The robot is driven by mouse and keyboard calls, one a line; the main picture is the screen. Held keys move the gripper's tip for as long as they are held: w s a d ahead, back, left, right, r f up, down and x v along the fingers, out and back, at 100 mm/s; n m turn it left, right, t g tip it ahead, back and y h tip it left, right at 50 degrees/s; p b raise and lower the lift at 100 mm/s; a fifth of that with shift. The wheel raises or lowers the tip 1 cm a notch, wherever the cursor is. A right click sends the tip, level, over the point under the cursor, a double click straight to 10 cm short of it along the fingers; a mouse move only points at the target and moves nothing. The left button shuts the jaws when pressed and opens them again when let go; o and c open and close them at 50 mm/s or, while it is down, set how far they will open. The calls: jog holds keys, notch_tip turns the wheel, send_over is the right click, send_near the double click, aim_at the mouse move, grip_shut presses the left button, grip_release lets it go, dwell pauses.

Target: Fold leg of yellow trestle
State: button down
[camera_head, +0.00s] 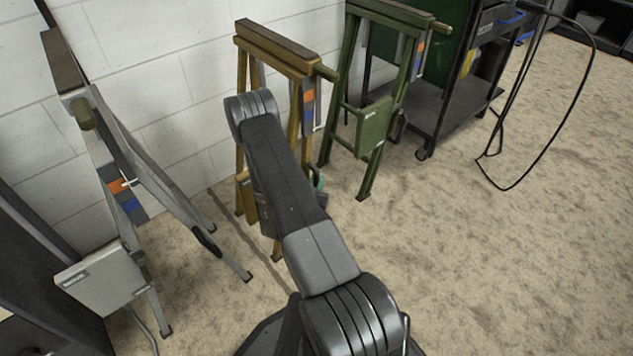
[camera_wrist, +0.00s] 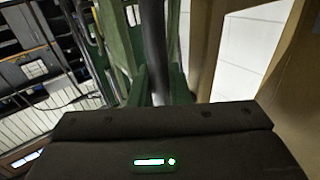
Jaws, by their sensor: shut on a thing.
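The yellow trestle (camera_head: 278,48) stands upright by the white block wall, its legs apart. It carries an orange and blue label, and a yellow plate (camera_head: 245,197) hangs low between its legs. My arm crosses in front and hides much of its lower right side. My gripper (camera_head: 318,184) is mostly hidden behind my arm, at the trestle's right-hand leg. In the wrist view its dark body with a green light fills the bottom (camera_wrist: 155,140). A dark round bar (camera_wrist: 155,50) rises just beyond it, beside a broad yellow-brown trestle part (camera_wrist: 265,85).
A green trestle (camera_head: 375,125) stands close on the right, a grey trestle (camera_head: 104,278) on the left. A dark cart (camera_head: 455,100) is beyond the green one. A black cable (camera_head: 530,165) loops at the right. Open floor lies at the right front.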

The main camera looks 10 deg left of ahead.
jog(key=shift+m+g, duration=0.4)
jog(key=shift+g, duration=0.3)
jog(key=shift+s+a+r, duration=0.15)
jog(key=shift+s+a, duration=0.6)
jog(key=shift+s, duration=0.2)
jog(key=shift+s+a+r, duration=0.15)
jog(key=shift+s+a, duration=0.6)
jog(key=shift+s, duration=0.2)
jog(key=c, duration=1.4)
grip_release()
jog(key=shift+s+a, duration=0.15)
jog(key=s+r+p, duration=0.1)
jog(key=s+p, duration=0.1)
jog(key=s, duration=1.1)
jog(key=shift+s+a+r, duration=0.35)
jog(key=shift+a+r, duration=0.05)
jog(key=shift+a, duration=0.05)
jog(key=w+d+f+b, duration=0.1)
jog(key=w+b, duration=0.1)
jog(key=w, duration=1.2)
jog(key=shift+d+f, duration=0.15)
jog(key=shift+f, duration=0.2)
